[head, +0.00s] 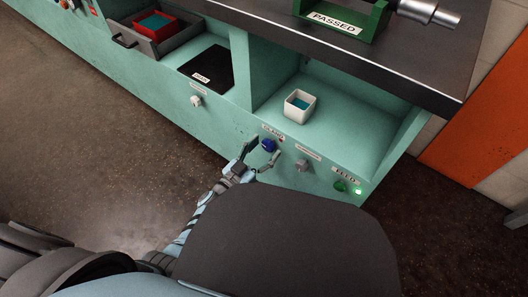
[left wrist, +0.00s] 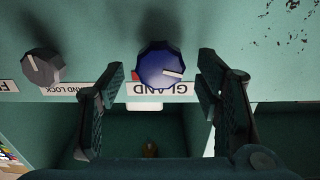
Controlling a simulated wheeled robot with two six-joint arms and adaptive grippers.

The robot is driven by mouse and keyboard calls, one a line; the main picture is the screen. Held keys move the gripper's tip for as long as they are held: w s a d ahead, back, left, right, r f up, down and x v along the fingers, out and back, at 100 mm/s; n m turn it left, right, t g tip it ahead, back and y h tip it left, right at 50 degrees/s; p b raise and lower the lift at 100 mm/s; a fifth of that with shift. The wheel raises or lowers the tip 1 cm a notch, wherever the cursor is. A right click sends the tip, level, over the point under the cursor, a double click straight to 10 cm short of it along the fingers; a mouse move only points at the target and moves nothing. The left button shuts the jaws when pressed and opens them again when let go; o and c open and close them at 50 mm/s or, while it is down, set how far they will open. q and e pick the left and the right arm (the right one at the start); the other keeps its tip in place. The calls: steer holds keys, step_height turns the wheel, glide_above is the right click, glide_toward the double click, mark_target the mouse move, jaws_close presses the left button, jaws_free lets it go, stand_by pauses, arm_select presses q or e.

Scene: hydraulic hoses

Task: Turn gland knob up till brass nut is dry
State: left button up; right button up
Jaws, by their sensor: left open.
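The blue gland knob (head: 268,145) is on the front of the teal bench, under its label. In the left wrist view the knob (left wrist: 162,64) shows a white pointer mark towards the right, above an upside-down GLAND label. My left gripper (head: 262,153) is open, with one finger on each side of the knob. The wrist view shows gaps between the knob and both fingers (left wrist: 162,84). My right gripper is not in view.
A grey gland lock knob (left wrist: 42,67) sits beside the blue one. A green bleed knob (head: 340,186) and lit green lamp (head: 358,191) are further right. A white square cup (head: 300,106) with teal contents stands on the shelf above. A green PASSED stand (head: 343,22) is on the benchtop.

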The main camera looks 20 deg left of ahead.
arm_select(q)
steer(key=shift+w, duration=0.15)
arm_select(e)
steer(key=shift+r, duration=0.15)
arm_select(q)
steer(key=c, duration=1.2)
steer(key=shift+o, duration=0.2)
steer(key=shift+m, duration=0.3)
steer(key=m, duration=0.3)
steer(key=shift+d, duration=0.1)
steer(key=shift+m, duration=1)
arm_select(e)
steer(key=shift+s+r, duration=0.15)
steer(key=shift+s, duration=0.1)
